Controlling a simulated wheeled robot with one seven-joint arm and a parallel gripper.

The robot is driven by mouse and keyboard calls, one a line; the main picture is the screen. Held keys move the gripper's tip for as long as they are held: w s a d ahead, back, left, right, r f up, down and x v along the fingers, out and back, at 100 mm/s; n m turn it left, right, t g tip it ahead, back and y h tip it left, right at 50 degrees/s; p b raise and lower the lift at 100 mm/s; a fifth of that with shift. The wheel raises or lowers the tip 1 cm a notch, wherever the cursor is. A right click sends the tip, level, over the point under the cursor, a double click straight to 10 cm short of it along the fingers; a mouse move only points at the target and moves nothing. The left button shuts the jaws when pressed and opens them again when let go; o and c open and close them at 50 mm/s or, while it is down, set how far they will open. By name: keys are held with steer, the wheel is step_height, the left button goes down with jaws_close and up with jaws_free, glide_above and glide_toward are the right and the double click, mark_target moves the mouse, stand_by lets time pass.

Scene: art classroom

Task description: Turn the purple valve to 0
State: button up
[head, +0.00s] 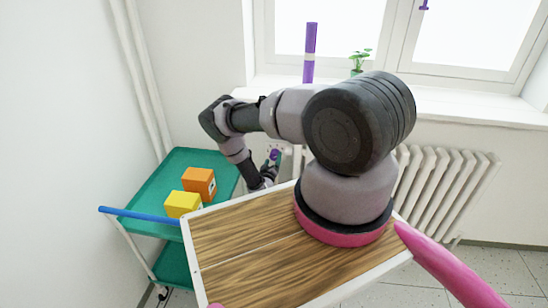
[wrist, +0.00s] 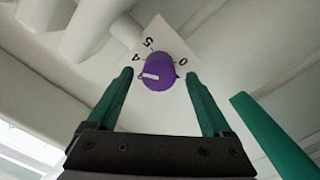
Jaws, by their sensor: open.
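The purple valve (wrist: 160,72) is a round knob on a white dial plate (wrist: 166,35). A white mark on the knob points to the left in the wrist view, below the printed 4. The 5 is above the knob and the 0 is at its upper right. My gripper (wrist: 159,76) is open, with its green fingertips on the left and right of the knob. I cannot tell if they touch it. In the head view the purple valve (head: 274,154) is small beside the radiator, close to my gripper (head: 270,170).
A white radiator (head: 440,190) stands under the window sill. A green cart (head: 178,165) on the left holds an orange block (head: 198,182), a yellow block (head: 182,204) and a blue stick (head: 140,215). A green strip (wrist: 270,135) shows at right in the wrist view.

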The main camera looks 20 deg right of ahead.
mark_target(274, 158)
steer(key=shift+x, duration=1.6)
steer(key=shift+c, duration=0.3)
steer(key=shift+d, duration=0.1)
jaws_close()
